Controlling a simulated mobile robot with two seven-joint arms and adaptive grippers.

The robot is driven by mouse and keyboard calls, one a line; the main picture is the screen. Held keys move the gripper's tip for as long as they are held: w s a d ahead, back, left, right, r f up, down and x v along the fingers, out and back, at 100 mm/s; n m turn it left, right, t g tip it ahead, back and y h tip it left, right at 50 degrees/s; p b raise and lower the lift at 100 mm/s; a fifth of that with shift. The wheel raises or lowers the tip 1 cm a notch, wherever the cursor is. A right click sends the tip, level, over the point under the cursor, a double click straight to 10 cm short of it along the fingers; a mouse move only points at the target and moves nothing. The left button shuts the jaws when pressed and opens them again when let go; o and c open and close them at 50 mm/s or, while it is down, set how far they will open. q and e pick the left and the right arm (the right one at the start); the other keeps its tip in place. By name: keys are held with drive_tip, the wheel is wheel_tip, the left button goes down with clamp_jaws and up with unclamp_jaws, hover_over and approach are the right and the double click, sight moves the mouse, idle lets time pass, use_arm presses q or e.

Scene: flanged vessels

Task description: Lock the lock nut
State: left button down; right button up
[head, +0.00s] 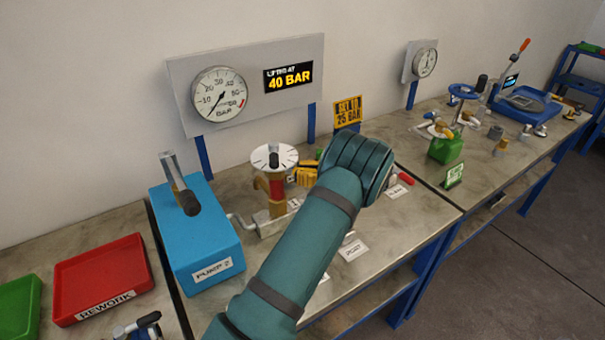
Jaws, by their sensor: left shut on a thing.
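A brass valve (264,208) with a red section stands upright on the near bench, under a white dial disc (274,157) with a dark knob. The lock nut is not clearly distinguishable; it appears to be in the stretch just under the disc. My left gripper (294,176) reaches in from the right at that height. Its yellow fingers sit against the valve's upper part and are shut on it, seemingly on the lock nut; my teal wrist hides much of the hand. My right gripper is not in view.
A blue pump box (205,235) with a lever stands left of the valve, with a red rework tray (103,277) beyond it. A pressure gauge (220,94) and a "40 BAR" display (288,78) are on the panel behind. A second bench with fittings lies right.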

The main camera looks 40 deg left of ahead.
use_arm(q)
drive_tip(key=shift+a+r, duration=0.1)
drive_tip(key=shift+r, duration=0.05)
drive_tip(key=c, duration=0.8)
unclamp_jaws()
drive_tip(key=shift+a, duration=0.1)
drive_tip(key=shift+o, duration=0.2)
drive_tip(key=v, duration=1.2)
drive_tip(key=shift+w, duration=0.15)
